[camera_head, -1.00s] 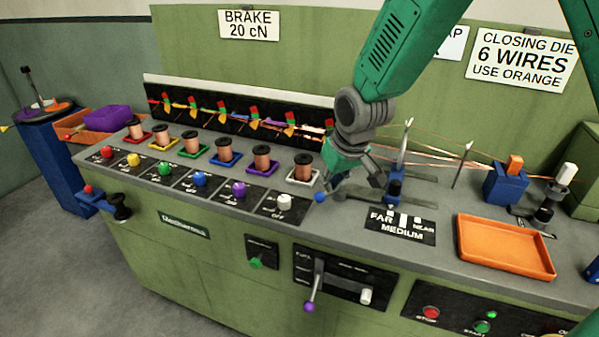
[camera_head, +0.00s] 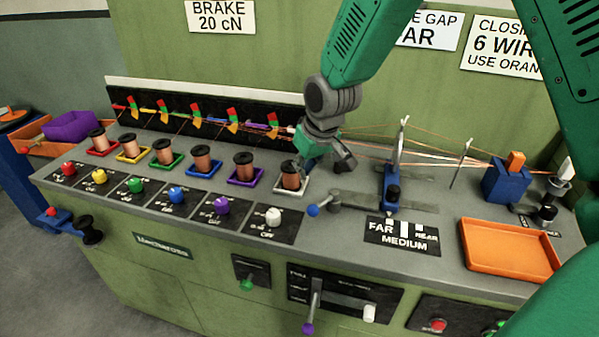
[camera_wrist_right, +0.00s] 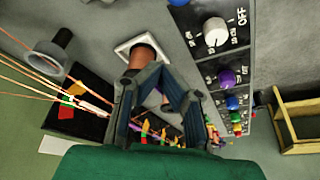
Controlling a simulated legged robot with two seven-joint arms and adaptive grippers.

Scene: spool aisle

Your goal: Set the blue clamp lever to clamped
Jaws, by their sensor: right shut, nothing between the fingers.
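The blue clamp lever shows in the head view as a blue ball knob (camera_head: 313,210) on a short arm. The arm points left from a grey pivot on the bench top, left of the blue gauge carriage (camera_head: 391,198). I cannot tell from its angle whether it is clamped. My right gripper (camera_head: 325,160) is shut and empty, above and behind the knob and apart from it, close to the spool in the white tray. In the right wrist view its dark fingers (camera_wrist_right: 163,78) partly cover that spool; the lever knob does not show there. My left gripper is not in view.
Copper spools in coloured trays (camera_head: 245,165) line the bench left of the gripper, with dial knobs (camera_head: 222,205) in front. Thin wires run right to a blue block (camera_head: 505,182). A FAR/MEDIUM/NEAR plate (camera_head: 402,236) lies right of the lever. An orange tray (camera_head: 508,272) sits at right.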

